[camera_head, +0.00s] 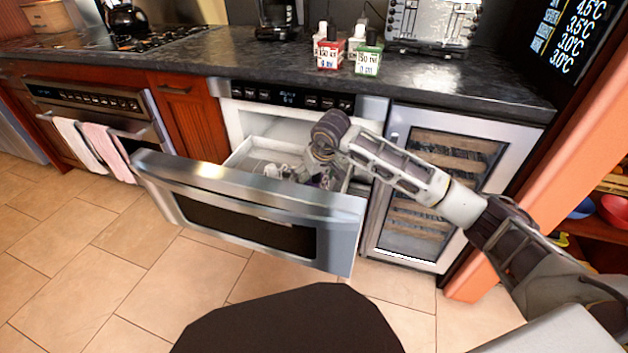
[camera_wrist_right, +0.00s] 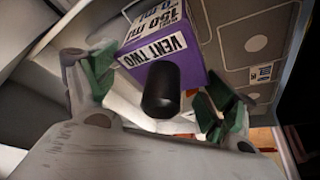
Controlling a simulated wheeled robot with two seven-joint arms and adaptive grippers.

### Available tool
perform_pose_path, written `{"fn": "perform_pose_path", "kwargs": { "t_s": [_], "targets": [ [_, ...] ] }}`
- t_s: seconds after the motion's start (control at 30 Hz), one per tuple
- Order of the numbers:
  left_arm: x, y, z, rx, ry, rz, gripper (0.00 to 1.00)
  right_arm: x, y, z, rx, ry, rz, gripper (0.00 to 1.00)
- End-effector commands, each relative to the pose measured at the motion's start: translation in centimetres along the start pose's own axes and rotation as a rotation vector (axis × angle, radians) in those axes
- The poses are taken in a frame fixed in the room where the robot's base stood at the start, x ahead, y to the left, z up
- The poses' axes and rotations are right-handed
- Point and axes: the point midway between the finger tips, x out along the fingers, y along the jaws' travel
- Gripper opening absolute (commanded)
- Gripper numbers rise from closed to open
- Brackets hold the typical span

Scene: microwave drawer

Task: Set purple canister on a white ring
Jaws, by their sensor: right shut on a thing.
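The purple canister (camera_wrist_right: 162,42) has a white label reading "VENT TWO" and a black cap (camera_wrist_right: 161,90) facing the wrist camera. My right gripper (camera_wrist_right: 158,93) has its green-padded fingers on both sides of the canister and is shut on it. In the head view my right gripper (camera_head: 320,178) reaches down into the open microwave drawer (camera_head: 250,205), and the canister is mostly hidden there. In the right wrist view, grey round marks (camera_wrist_right: 256,43) show on the drawer floor beyond the canister. I cannot make out clearly which one is a white ring. My left gripper is not in view.
The drawer's steel front (camera_head: 235,190) stands pulled out over the tiled floor. Above it, red (camera_head: 328,52) and green (camera_head: 367,60) bottles stand on the dark counter (camera_head: 440,83). A glass-doored cooler (camera_head: 410,255) is right of the drawer. An orange post (camera_head: 545,190) stands farther right.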

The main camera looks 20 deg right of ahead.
Motion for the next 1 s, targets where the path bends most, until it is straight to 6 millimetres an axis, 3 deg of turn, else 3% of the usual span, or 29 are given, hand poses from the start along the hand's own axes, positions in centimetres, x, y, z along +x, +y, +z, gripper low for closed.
{"fn": "perform_pose_path", "kwargs": {
  "t_s": [0.57,0.6,0.67,1.0],
  "targets": [
    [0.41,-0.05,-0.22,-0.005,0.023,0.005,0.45,0.7,0.04,0.24,0.0,0.003,0.001,0.56],
    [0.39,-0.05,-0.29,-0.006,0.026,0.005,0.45,0.69,0.03,0.26,0.0,0.001,0.0,0.9],
    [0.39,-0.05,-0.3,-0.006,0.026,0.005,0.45,0.69,0.03,0.26,0.0,0.001,0.001,0.97],
    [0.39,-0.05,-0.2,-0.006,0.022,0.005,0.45,0.69,0.03,0.28,0.0,0.001,0.001,1.0]
  ]
}}
